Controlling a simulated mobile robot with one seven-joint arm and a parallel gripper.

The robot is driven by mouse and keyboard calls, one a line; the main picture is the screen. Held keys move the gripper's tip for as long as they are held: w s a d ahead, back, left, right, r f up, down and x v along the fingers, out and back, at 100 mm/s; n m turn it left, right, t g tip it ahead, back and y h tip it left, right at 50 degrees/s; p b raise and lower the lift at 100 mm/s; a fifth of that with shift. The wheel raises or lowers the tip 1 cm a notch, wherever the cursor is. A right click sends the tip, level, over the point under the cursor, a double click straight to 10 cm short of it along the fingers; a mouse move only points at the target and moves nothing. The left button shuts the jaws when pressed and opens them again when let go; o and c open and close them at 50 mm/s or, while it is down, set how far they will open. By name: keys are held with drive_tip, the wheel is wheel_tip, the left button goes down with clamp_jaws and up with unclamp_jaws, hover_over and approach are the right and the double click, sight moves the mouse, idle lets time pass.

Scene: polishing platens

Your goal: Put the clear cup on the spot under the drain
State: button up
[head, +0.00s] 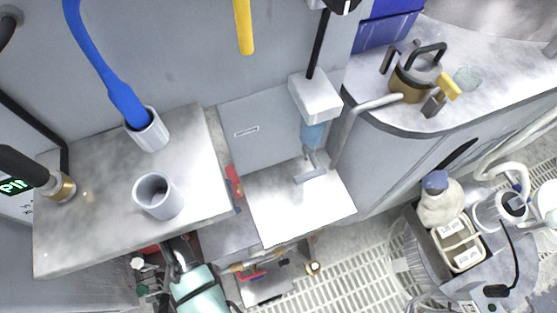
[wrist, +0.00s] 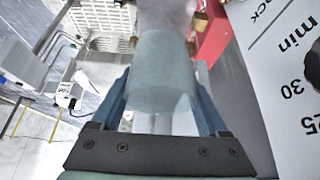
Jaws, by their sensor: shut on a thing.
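In the wrist view, my gripper (wrist: 160,98) is shut on a clear, bluish-grey cup (wrist: 160,72), with one dark blue finger on each side of it. In the head view, my teal wrist shows at the bottom, left of centre. The fingers and the held cup are not clearly visible there, near the edge of the left bench. A white box with a translucent blue tube and a metal spout (head: 313,135) hangs above a pale square plate (head: 325,207) at the centre. I cannot tell for sure whether this is the drain.
The left metal bench (head: 85,245) carries two grey cylinders, one empty (head: 158,197) and one with a blue hose (head: 148,130). Another clear vessel (head: 467,78) stands on the right counter. Red parts (wrist: 212,35) and a printed dial (wrist: 290,75) are close in the wrist view.

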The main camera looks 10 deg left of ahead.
drive_tip(key=b, duration=0.2)
approach(310, 169)
drive_tip(key=f, duration=0.2)
drive_tip(key=d+f, duration=0.1)
drive_tip(key=shift+s+f, duration=0.15)
drive_tip(key=shift+s, duration=0.25)
drive_tip(key=w+d+b, duration=0.1)
drive_tip(key=w+d+f+b, duration=0.1)
drive_tip(key=d, duration=0.1)
drive_tip(key=shift+d, duration=0.1)
drive_tip(key=shift+f+b, duration=0.2)
drive_tip(key=shift+b, duration=0.1)
drive_tip(key=shift+f, duration=0.15)
drive_tip(key=o, duration=1.2)
drive_tip(key=shift+o, duration=0.2)
drive_tip(key=shift+a+r, duration=0.2)
drive_tip(key=shift+r, duration=0.2)
drive_tip(key=s+a, duration=0.2)
drive_tip(key=a, duration=0.1)
drive_tip(key=s+a, duration=0.2)
drive_tip(key=a, duration=0.2)
drive_tip(key=s+a, duration=0.3)
drive_tip(key=shift+a+r, duration=0.15)
drive_tip(key=shift+r, duration=0.15)
